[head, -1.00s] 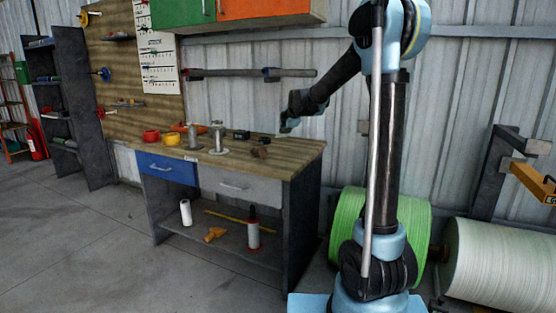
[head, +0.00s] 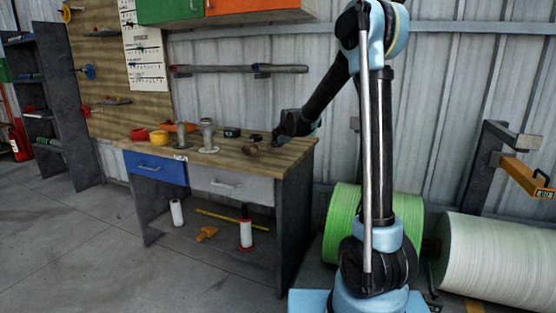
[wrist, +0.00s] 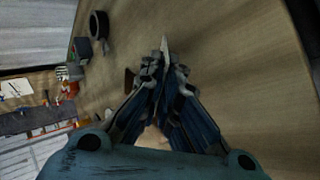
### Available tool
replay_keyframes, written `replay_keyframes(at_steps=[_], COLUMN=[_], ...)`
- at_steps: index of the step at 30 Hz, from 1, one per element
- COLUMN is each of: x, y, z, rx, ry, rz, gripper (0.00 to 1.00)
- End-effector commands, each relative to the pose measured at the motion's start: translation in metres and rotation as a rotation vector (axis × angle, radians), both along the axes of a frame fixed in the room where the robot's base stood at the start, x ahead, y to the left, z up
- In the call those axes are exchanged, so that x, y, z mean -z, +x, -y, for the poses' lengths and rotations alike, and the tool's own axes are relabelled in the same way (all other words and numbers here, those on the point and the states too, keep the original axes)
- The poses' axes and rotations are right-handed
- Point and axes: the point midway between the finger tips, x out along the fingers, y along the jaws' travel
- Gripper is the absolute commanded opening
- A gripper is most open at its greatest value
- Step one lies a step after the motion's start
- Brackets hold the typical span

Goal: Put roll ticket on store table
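My gripper (wrist: 165,70) is low over the right end of the wooden-topped workbench (head: 290,150). In the head view my gripper (head: 280,138) is dark and small, and its fingertips are hard to make out. In the wrist view its fingers are close together, with a thin pale sliver, seen edge-on, sticking out between the tips. This looks like the roll ticket (wrist: 165,46), but its face is hidden. The wood surface lies below the fingertips; I cannot tell whether the sliver touches it. No label tells me whether this bench is the store table.
On the bench stand a metal post-like part (head: 208,136), a yellow roll (head: 159,137), a red roll (head: 139,134) and a brown piece (head: 250,149). A black ring (wrist: 98,26) lies near the gripper. Green (head: 342,215) and white (head: 497,258) large rolls stand right of the bench.

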Motion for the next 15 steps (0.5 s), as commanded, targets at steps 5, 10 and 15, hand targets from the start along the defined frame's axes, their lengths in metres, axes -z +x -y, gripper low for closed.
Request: replay_keyframes(at_steps=[5,10,15], x=[0.0100,0.0128,0.0127], y=[-0.0001,-0.0002,-0.0001], z=[0.0003,0.0005,0.0006], rx=[0.000,0.000,0.001], ry=[0.000,0.000,-0.001], rz=[0.000,0.000,0.000], gripper=[0.00,0.00,0.00])
